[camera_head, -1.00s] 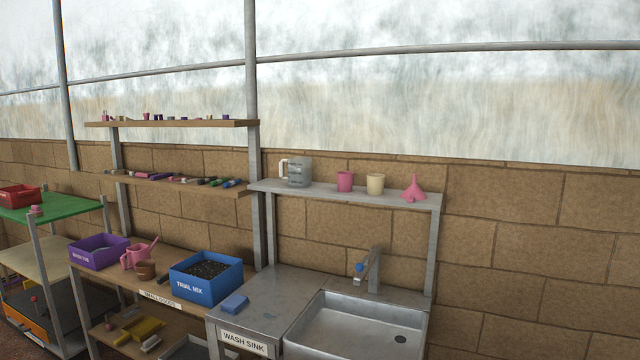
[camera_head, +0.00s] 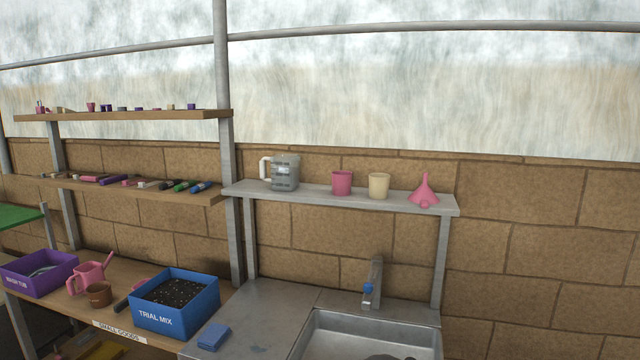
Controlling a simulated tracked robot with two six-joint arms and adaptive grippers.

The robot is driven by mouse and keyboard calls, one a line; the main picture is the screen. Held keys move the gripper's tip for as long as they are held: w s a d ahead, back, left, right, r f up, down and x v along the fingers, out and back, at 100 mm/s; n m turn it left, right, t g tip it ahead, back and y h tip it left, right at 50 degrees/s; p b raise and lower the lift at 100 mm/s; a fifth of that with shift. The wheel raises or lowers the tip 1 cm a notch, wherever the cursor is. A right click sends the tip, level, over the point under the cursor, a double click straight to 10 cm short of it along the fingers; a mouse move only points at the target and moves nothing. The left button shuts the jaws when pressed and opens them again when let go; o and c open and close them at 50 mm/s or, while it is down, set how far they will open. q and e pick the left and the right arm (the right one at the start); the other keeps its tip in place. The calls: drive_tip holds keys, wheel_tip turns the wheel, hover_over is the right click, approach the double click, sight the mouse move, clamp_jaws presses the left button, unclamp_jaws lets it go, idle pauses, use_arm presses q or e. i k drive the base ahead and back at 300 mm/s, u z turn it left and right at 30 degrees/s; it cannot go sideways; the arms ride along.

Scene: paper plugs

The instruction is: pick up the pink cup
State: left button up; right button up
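The pink cup (camera_head: 342,183) stands upright on the grey shelf (camera_head: 300,195) above the wash sink. A clear measuring jug (camera_head: 284,172) with a white handle stands to its left. A cream cup (camera_head: 378,186) stands close to its right, with a small gap between them. A pink funnel (camera_head: 424,191) sits near the shelf's right end. Neither of my grippers shows in the view.
Below the shelf are a metal sink (camera_head: 330,345) with a tap (camera_head: 373,285) and a blue sponge (camera_head: 213,337). A blue TRIAL MIX box (camera_head: 175,318), a pink watering can (camera_head: 87,279), a brown pot (camera_head: 99,294) and a purple tub (camera_head: 38,285) stand on the left bench.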

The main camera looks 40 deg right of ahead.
sight(341, 180)
drive_tip(key=z, duration=0.15)
drive_tip(key=i, duration=0.65)
drive_tip(key=z, duration=0.55)
